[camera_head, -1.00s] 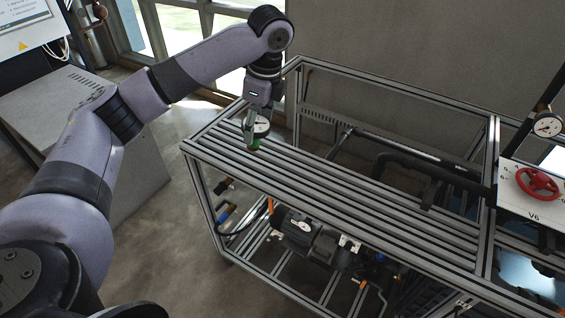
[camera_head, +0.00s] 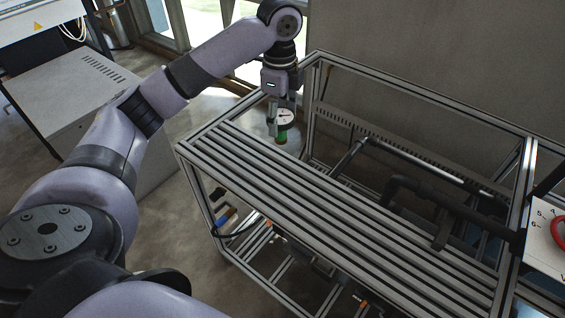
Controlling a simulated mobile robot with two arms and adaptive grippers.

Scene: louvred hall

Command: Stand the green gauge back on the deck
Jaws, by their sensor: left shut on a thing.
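The green gauge (camera_head: 282,134) has a round white dial and a green lower part. It hangs roughly upright in my left gripper (camera_head: 278,118), which is shut on it. In the picture its green base shows just beyond the far edge of the slatted deck (camera_head: 330,200), near the deck's left end. A gap shows between the base and the slats; I cannot tell how high the gauge is. The gripper fingers partly hide it. My right gripper is not in view.
The slatted deck is bare. Behind it, the metal frame (camera_head: 420,92) is open, with a dark pipe (camera_head: 420,192) inside. A white panel with a red handwheel (camera_head: 558,232) stands at the right. A grey cabinet (camera_head: 75,105) stands at the left.

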